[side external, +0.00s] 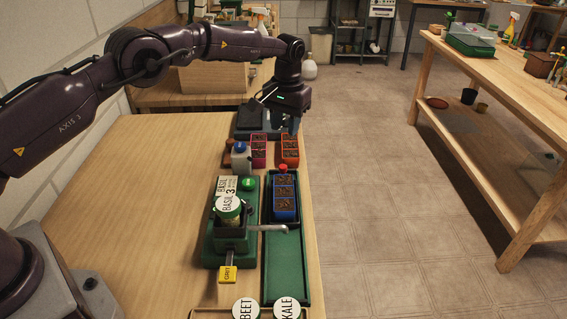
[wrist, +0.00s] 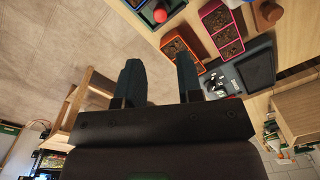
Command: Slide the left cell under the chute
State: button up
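A blue strip of soil-filled cells (side external: 285,196) with a red knob (side external: 282,169) sits in the far part of a dark green track (side external: 287,275). The near part of the track is empty. Left of it stands a green seeder (side external: 215,245) with a jar labelled BASIL (side external: 229,213). A grey chute arm (side external: 268,227) reaches from the seeder over the track, on the near side of the blue strip. My gripper (side external: 286,126) is beyond the far end of the track, above the orange strip's area. In the wrist view my gripper (wrist: 159,75) is open, with nothing between its fingers.
An orange cell strip (side external: 290,150) and a magenta one (side external: 259,150) stand beyond the track, with a grey blue-topped container (side external: 241,158) beside them. A dark tray (side external: 250,122) is at the far end. BEET and KALE lids (side external: 287,309) are at the near edge. The bench's left side is clear.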

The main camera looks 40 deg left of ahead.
aim_at(283, 166)
jog(key=f, duration=1.1)
jog(key=shift+a+f, duration=0.25)
jog(key=shift+f, duration=0.15)
grip_shut()
